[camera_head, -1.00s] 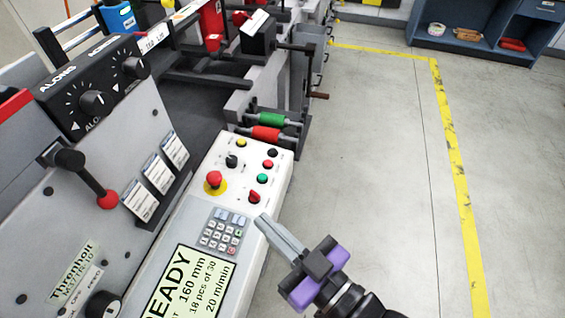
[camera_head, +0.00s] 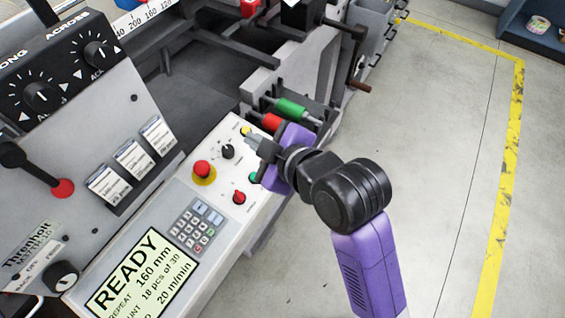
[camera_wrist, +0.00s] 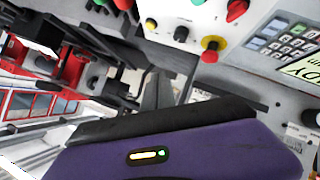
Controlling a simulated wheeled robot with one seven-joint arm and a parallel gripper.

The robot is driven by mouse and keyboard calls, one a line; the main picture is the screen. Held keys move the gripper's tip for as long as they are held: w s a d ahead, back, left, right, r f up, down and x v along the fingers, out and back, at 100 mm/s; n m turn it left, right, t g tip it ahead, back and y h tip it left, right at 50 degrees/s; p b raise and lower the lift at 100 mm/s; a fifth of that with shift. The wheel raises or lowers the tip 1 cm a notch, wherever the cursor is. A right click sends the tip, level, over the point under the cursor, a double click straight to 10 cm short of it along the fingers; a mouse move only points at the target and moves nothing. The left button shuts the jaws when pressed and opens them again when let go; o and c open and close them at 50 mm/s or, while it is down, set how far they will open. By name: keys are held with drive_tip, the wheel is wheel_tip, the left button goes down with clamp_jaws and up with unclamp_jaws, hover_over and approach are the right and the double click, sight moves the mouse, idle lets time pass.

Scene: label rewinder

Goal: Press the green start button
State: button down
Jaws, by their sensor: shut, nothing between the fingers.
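My gripper (camera_head: 251,141) is shut and empty. In the head view its tips appear over the far end of the panel, by the yellow button (camera_head: 246,131), beyond the green button. I cannot tell how high the tips are above the panel. In the wrist view the fingers (camera_wrist: 157,92) point toward the machine, away from the green button.
A red mushroom button (camera_head: 203,169) on a yellow ring, a black knob (camera_head: 228,151) and a red knob (camera_head: 239,198) stand up from the panel. The display (camera_head: 143,275) reads READY. Floor to the right is clear.

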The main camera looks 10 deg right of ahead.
drive_tip(key=shift+s+d+f+n+g, duration=0.2)
drive_tip(key=shift+s+f+n+g, duration=0.15)
drive_tip(key=shift+f, duration=0.3)
drive_tip(key=shift+s+d+f+n+g, duration=0.25)
drive_tip(key=shift+s+f+n, duration=0.15)
drive_tip(key=shift+f, duration=0.2)
drive_tip(key=shift+a+f, duration=0.1)
drive_tip(key=f+b, duration=0.6)
drive_tip(key=shift+w+a+f, duration=0.15)
drive_tip(key=shift+w+a, duration=0.15)
drive_tip(key=shift+a, duration=0.05)
drive_tip(key=shift+w+a+f+b, duration=0.1)
drive_tip(key=shift+a+f+b, duration=0.1)
drive_tip(key=shift+f+b, duration=0.8)
drive_tip(key=shift+f, duration=0.25)
drive_tip(key=shift+f, duration=0.25)
